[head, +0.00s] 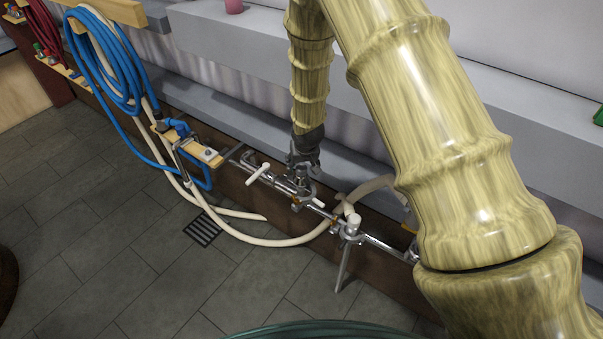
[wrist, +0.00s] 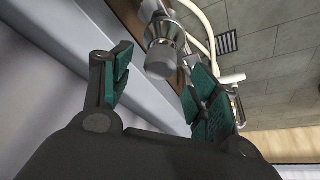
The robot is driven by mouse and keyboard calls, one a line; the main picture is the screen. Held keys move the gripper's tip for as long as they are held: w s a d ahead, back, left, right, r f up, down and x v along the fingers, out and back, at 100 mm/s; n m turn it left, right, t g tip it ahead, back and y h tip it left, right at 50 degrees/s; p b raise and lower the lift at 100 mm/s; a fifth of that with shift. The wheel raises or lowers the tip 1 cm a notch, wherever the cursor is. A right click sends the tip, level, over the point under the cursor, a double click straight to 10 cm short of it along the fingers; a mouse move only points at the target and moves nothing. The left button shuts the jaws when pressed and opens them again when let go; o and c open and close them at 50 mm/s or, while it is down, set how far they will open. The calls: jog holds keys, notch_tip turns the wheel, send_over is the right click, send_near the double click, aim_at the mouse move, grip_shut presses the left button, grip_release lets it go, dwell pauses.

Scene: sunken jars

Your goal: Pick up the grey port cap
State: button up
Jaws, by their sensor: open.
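The grey port cap (wrist: 163,58) is a short grey cylinder with a lighter round end, on the metal pipework. In the wrist view it lies in the gap between my fingers, near their tips. My gripper (wrist: 161,66) is open, with a green pad on either side of the cap; I see no clear contact. In the head view my gripper (head: 303,162) points down at the pipework from above, and it largely hides the cap there.
A metal pipe (head: 321,210) with white-handled valves (head: 258,173) runs along the low brown ledge. A blue hose (head: 105,62) and a cream hose (head: 262,241) hang at the left. A grey step (head: 260,105) rises behind. The tiled floor (head: 95,245) in front is mostly clear, with a drain grate (head: 203,229).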

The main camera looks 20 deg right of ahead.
aim_at(301, 167)
jog(key=shift+p+x, duration=0.5)
jog(key=shift+x, duration=1.35)
jog(key=shift+s, duration=0.1)
jog(key=c, duration=1.1)
jog(key=shift+c, duration=0.5)
